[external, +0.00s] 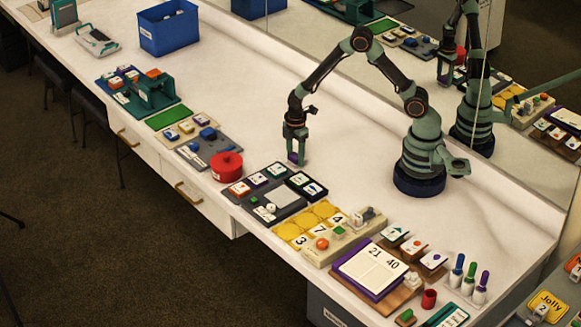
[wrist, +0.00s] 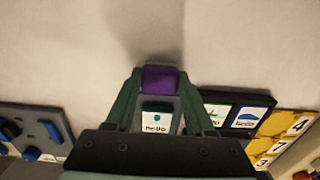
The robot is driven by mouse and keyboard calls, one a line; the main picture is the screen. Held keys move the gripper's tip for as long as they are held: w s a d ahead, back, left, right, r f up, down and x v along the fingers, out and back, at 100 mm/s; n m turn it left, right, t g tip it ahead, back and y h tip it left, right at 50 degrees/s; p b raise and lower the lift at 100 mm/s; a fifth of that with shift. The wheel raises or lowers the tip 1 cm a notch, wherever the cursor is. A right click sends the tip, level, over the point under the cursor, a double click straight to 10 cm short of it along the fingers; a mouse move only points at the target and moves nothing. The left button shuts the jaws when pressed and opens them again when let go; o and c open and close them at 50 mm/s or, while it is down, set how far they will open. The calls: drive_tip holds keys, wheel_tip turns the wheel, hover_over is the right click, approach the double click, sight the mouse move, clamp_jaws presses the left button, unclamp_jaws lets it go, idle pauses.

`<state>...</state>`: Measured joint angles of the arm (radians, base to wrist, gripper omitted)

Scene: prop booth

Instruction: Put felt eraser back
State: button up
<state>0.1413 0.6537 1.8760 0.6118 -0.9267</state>
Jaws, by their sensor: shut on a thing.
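My gripper (external: 297,150) points down over the white counter, behind the dark tray with word cards. It is shut on a small purple block (external: 292,157), which I take to be the felt eraser. In the wrist view my gripper (wrist: 160,72) has the purple block (wrist: 160,80) between its fingertips. Whether the block touches the counter is unclear. The dark tray (external: 252,209) holds several picture cards and a grey panel (external: 283,201). A card reading "hello" (wrist: 156,122) shows between the fingers in the wrist view.
A red round tin (external: 227,166) stands left of the tray. A yellow number board (external: 292,230) lies to its right. A grey board with blue pieces (external: 207,150) lies farther left. The counter behind my gripper is clear, with a mirror along the back.

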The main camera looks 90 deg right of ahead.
drive_tip(key=o, duration=1.2)
drive_tip(key=shift+f, duration=0.1)
wheel_tip(320, 180, up, 12)
wheel_tip(320, 180, up, 8)
drive_tip(key=m+t, duration=0.2)
drive_tip(key=m, duration=0.2)
hover_over(295, 155)
drive_tip(key=s+a, duration=0.3)
drive_tip(key=s, duration=0.1)
drive_tip(key=shift+s+a+r+m+t, duration=0.55)
drive_tip(key=shift+s+r+m, duration=0.25)
drive_tip(key=shift+s, duration=0.55)
drive_tip(key=shift+s+a+r+m+t, duration=0.4)
drive_tip(key=shift+s+r+m+t, duration=0.4)
drive_tip(key=shift+s, duration=0.55)
drive_tip(key=shift+s+a+r+m+t, duration=0.6)
drive_tip(key=shift+s+m, duration=0.3)
drive_tip(key=shift+s, duration=0.45)
drive_tip(key=shift+d+r, duration=0.1)
